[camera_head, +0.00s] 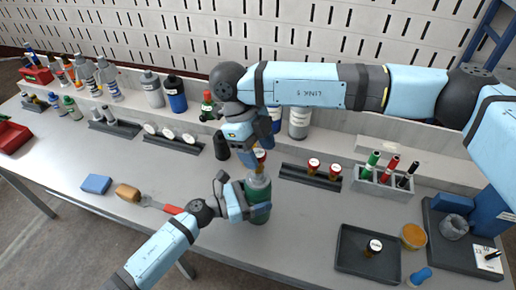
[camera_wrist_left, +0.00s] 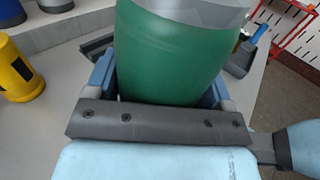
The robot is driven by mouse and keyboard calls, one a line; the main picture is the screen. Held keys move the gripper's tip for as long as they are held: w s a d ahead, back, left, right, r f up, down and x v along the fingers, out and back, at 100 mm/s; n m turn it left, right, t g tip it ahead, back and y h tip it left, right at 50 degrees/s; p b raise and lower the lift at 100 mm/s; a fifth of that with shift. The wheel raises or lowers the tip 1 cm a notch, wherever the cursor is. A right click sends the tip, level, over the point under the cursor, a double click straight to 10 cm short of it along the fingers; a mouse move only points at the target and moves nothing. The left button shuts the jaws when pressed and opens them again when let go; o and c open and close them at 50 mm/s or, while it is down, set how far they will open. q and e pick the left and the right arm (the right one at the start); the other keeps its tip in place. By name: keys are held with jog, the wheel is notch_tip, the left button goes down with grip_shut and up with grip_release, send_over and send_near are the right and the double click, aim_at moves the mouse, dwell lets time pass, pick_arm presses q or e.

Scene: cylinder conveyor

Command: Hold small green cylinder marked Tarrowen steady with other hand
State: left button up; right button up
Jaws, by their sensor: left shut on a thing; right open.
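A green cylinder (camera_head: 259,205) with a grey upper part stands upright on the bench, near the middle of the head view. It fills the upper middle of the left wrist view (camera_wrist_left: 172,60). No name can be read on it. My left gripper (camera_head: 248,202) is shut on its side, with one blue finger on each side in the left wrist view (camera_wrist_left: 162,85). My right gripper (camera_head: 258,148) is open and points down just above the cylinder's top. A small red-and-white-capped amber thing (camera_head: 259,156) shows by its fingers; I cannot tell whether it is between them.
A dark tray (camera_head: 353,262) lies front right. A blue sponge (camera_head: 96,184) and a brush (camera_head: 128,193) lie left. Bottles line the back.

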jog(key=n+t, duration=0.1)
jog(key=n, duration=0.2)
jog(key=n+t, duration=0.1)
jog(key=n, duration=0.2)
jog(key=shift+h, duration=0.3)
jog(key=n+t, duration=0.1)
jog(key=n, duration=0.2)
jog(key=n+t, duration=0.1)
jog(key=n, duration=0.2)
jog(key=shift+t, duration=0.3)
jog(key=shift+f, duration=0.1)
jog(key=shift+f, duration=1.15)
